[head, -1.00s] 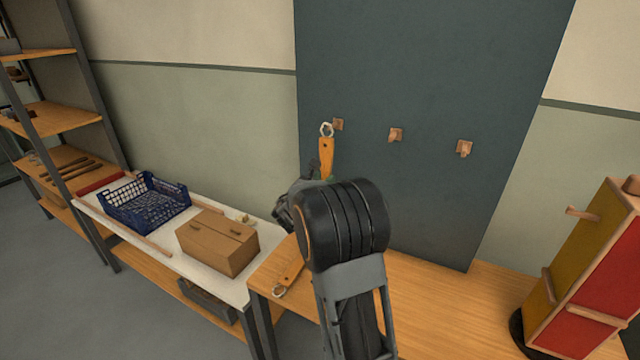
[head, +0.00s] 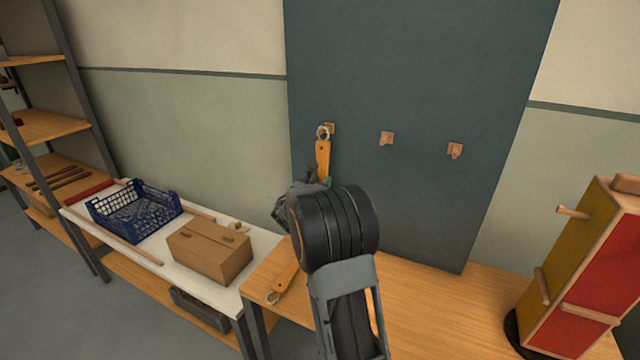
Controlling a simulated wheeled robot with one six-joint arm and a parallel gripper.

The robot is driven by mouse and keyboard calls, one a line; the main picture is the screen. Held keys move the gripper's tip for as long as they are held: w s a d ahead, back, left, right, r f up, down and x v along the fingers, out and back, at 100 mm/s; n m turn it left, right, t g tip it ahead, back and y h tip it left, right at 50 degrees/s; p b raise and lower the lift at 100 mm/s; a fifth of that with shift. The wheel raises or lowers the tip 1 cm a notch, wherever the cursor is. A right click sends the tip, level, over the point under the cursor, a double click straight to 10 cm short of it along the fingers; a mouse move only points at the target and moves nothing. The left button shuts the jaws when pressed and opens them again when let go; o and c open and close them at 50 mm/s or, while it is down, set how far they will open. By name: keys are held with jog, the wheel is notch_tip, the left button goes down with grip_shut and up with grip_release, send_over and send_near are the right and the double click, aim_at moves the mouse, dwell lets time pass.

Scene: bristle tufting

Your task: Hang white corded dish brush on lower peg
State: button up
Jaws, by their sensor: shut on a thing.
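My gripper (head: 312,187) is shut on an upright brush with an orange wooden handle (head: 323,158), and my own arm hides much of it. The brush's head is hidden. A pale cord loop (head: 322,132) at the handle's top overlaps the left wooden peg (head: 330,127) on the dark panel. I cannot tell whether the loop is around the peg or only in front of it. A middle peg (head: 387,138) and a right peg (head: 455,150) on the panel are empty. A stand at the right has an upper peg (head: 572,212) and a lower peg (head: 542,286).
Another orange handle with a pale loop (head: 284,283) lies on the wooden bench (head: 430,305), partly behind my arm. A blue crate (head: 135,213) and a cardboard box (head: 210,250) stand on the white table at left. The red and yellow stand (head: 590,265) is at right.

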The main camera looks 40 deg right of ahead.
dwell(0.3)
jog(key=o, duration=1)
jog(key=shift+o, duration=0.2)
jog(key=shift+a, duration=0.1)
jog(key=b+v, duration=0.1)
jog(key=v, duration=0.5)
jog(key=shift+s+a, duration=0.25)
jog(key=shift+a, duration=0.1)
dwell(0.6)
dwell(0.6)
